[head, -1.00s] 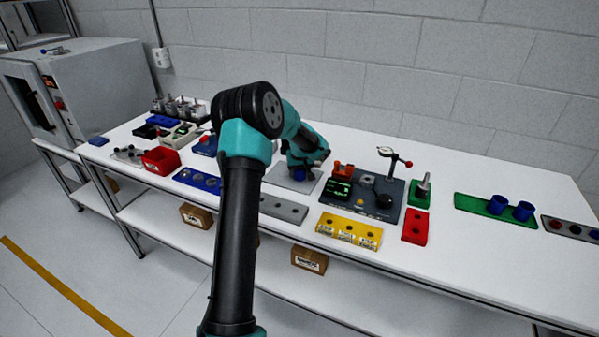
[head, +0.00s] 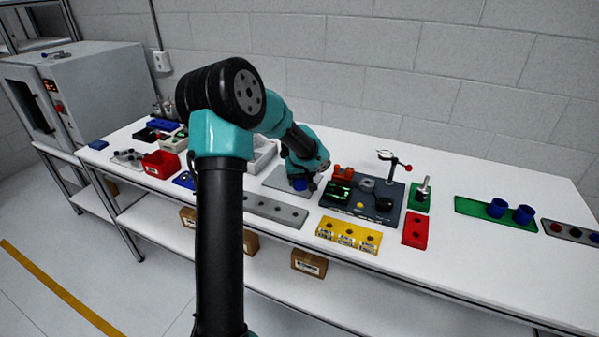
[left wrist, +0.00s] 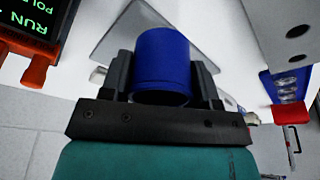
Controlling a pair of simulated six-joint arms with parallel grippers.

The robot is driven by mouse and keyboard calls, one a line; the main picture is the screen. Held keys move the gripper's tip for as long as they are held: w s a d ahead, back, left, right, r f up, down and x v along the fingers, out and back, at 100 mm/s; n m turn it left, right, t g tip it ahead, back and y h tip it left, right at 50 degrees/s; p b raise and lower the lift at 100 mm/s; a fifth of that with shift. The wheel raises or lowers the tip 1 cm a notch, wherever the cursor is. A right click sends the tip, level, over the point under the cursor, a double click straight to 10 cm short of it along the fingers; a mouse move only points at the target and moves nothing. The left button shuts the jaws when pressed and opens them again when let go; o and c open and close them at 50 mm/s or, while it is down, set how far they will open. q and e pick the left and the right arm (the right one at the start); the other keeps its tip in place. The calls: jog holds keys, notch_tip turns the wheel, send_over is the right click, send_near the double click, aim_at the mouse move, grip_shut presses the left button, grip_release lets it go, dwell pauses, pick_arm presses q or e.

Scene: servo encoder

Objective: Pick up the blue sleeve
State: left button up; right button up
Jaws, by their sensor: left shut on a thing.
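The blue sleeve (left wrist: 162,62) is a short, hollow blue cylinder between the two dark fingers of my left gripper (left wrist: 162,80) in the left wrist view. The fingers are shut on its sides. In the head view my left gripper (head: 301,180) points down over the grey plate (head: 273,180), with the blue sleeve (head: 301,184) partly hidden beneath it. I cannot tell whether the sleeve touches the plate. My right gripper is not in view.
A yellow block (head: 348,234), a red block (head: 415,231) and a grey strip (head: 275,210) lie near the front edge. Bare table (head: 460,250) lies at the right.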

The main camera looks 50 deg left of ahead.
aim_at(301, 190)
pick_arm(q)
jog(key=s+d, duration=0.4)
jog(key=d, duration=0.1)
jog(key=shift+s+d+r, duration=0.2)
jog(key=shift+s+r, duration=0.15)
